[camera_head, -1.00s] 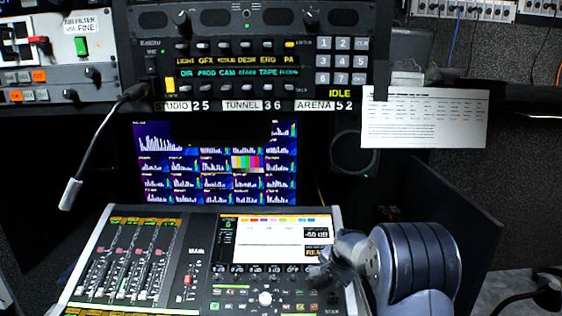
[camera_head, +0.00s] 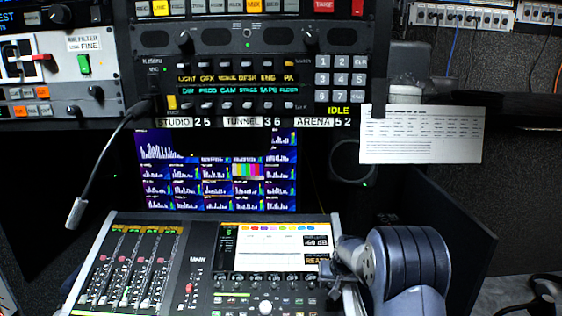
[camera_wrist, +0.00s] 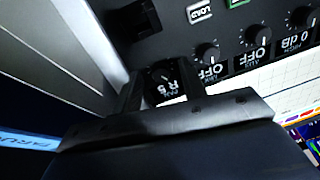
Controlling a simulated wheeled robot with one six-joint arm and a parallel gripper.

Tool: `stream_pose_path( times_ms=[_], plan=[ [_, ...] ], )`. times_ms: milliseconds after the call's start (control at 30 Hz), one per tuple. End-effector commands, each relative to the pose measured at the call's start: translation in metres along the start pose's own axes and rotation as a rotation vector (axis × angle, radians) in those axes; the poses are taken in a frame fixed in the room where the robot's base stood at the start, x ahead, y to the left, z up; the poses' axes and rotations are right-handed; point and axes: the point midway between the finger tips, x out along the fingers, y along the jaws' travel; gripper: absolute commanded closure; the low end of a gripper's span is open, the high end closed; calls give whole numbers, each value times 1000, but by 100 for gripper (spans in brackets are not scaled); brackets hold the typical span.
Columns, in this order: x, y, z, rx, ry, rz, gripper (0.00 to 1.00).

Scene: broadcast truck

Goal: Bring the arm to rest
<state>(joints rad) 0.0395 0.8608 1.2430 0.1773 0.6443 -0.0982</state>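My arm (camera_head: 405,262) stands at the right of the mixing console (camera_head: 207,250), its end over the console's right edge. In the wrist view, my gripper (camera_wrist: 160,78) is open, its two dark fingers apart with nothing held between them. A small round knob (camera_wrist: 163,76) with a label ending in "R 5" shows between and beyond the fingers. I cannot tell whether the fingertips touch the panel. In the head view the fingers are small and hard to make out.
More labelled knobs (camera_wrist: 208,52) run to the right of the fingers. A bent gooseneck microphone (camera_head: 92,170) hangs at left. Behind are the intercom panel (camera_head: 245,80), the multiview screen (camera_head: 215,170) and a white paper sheet (camera_head: 420,134). A dark panel (camera_head: 440,220) stands right of the arm.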

Motion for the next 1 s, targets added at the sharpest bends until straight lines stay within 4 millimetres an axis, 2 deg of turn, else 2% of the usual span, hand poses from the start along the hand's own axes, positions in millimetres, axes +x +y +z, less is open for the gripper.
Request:
stream_pose_path(
  times_ms=[300,700,1000],
  plan=[
    [-5,0,-2,-245,-21,1,60],
    [-63,0,-2,-238,-18,2,60],
    [-82,0,-2,-236,-21,1,60]
  ],
)
